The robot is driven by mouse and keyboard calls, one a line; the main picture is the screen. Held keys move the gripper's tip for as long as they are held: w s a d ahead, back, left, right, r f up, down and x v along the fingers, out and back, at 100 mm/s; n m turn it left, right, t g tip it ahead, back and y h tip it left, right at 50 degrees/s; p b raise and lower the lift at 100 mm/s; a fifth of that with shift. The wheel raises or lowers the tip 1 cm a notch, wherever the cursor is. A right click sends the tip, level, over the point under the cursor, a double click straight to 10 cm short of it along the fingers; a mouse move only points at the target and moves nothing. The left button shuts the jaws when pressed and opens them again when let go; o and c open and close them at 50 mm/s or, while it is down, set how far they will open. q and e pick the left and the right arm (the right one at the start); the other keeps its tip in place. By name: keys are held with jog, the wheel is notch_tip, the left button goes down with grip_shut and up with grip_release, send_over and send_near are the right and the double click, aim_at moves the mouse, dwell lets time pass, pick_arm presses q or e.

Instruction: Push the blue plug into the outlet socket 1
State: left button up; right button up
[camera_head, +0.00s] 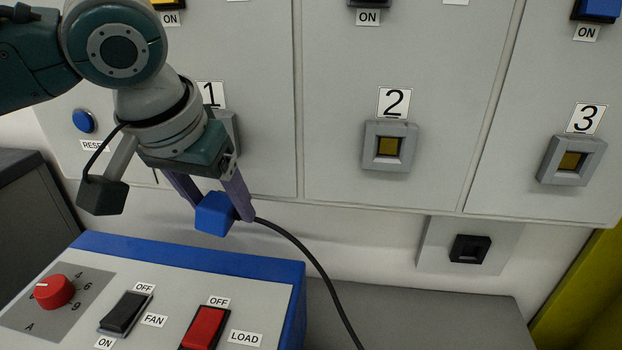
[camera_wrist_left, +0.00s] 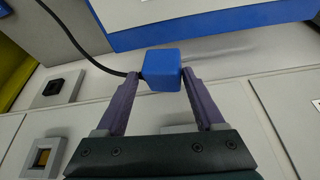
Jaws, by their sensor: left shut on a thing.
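The blue plug (camera_head: 214,214) is a small blue block with a black cable (camera_head: 305,258) coming from its right side. My left gripper (camera_head: 224,205) is shut on it, with one purple finger on each side. It hangs below the panel marked 1 (camera_head: 212,95) and above the back edge of the control box. The wrist view also shows the blue plug (camera_wrist_left: 162,70) between the fingertips. Outlet socket 1 (camera_head: 234,131) is mostly hidden behind my left gripper; only its grey right edge shows. The plug is apart from it. My right gripper is not in view.
Socket 2 (camera_head: 369,158) and socket 3 (camera_head: 545,173) are grey frames on the panels at the right. A black socket (camera_head: 469,249) sits lower on the wall. A blue-edged control box (camera_head: 190,257) with a red knob (camera_head: 54,291) and switches stands below my gripper.

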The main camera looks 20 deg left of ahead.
aim_at(213, 228)
pick_arm(q)
jog(key=shift+r, duration=0.65)
jog(key=shift+s+d+r+p, duration=0.1)
jog(key=shift+s+r+p, duration=0.05)
jog(key=shift+s+p, duration=0.45)
jog(key=shift+s+d+r+p, duration=0.1)
jog(key=shift+s+p, duration=0.3)
jog(key=shift+p, duration=0.25)
jog(key=shift+s+p, duration=0.85)
jog(key=shift+s, duration=0.1)
jog(key=shift+d, duration=0.1)
